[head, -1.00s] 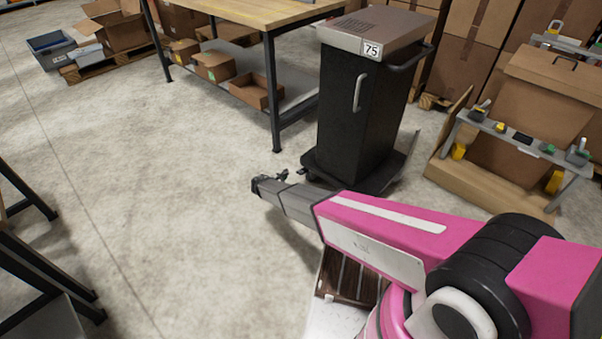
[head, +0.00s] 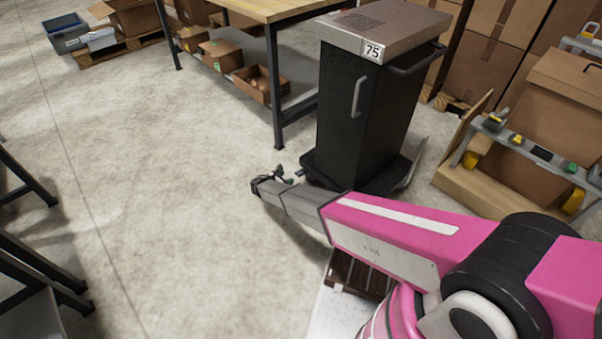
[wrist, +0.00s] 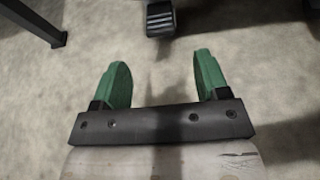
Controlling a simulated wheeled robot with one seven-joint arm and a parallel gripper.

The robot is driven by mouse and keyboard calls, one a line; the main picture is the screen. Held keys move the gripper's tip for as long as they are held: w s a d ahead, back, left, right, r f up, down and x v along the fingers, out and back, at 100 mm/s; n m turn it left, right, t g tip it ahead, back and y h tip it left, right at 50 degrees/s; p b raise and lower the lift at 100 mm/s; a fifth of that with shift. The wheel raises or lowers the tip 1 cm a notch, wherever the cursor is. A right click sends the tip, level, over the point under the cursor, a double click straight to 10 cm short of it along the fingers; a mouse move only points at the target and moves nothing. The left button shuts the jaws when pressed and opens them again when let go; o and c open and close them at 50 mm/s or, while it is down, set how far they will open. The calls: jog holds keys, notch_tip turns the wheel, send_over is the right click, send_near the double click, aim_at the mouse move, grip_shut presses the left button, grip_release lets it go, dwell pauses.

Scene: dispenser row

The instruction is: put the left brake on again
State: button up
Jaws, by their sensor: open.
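The black cart (head: 350,115) with a grey-brown top and a "75" label stands upright on its low black base. In the wrist view a black ribbed pedal (wrist: 160,17), seemingly the cart's brake, shows at the top edge, ahead of my gripper and a little above its finger gap. Its exact height is hard to tell. My gripper (wrist: 162,62) is open and empty, with two green fingers apart over the floor. In the head view my gripper (head: 286,174) is low near the cart's left base corner, partly hidden by my arm.
A workbench (head: 268,12) with dark legs and boxes on its lower shelf stands behind and left of the cart. A rack (head: 530,150) of small tools and large cartons is at the right. Another bench frame (head: 40,255) is at the left edge. The floor (head: 150,170) between is clear.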

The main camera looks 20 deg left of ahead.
aim_at(297, 174)
jog(key=x, duration=0.9)
jog(key=shift+w+d+f, duration=0.15)
jog(key=shift+w+f, duration=0.05)
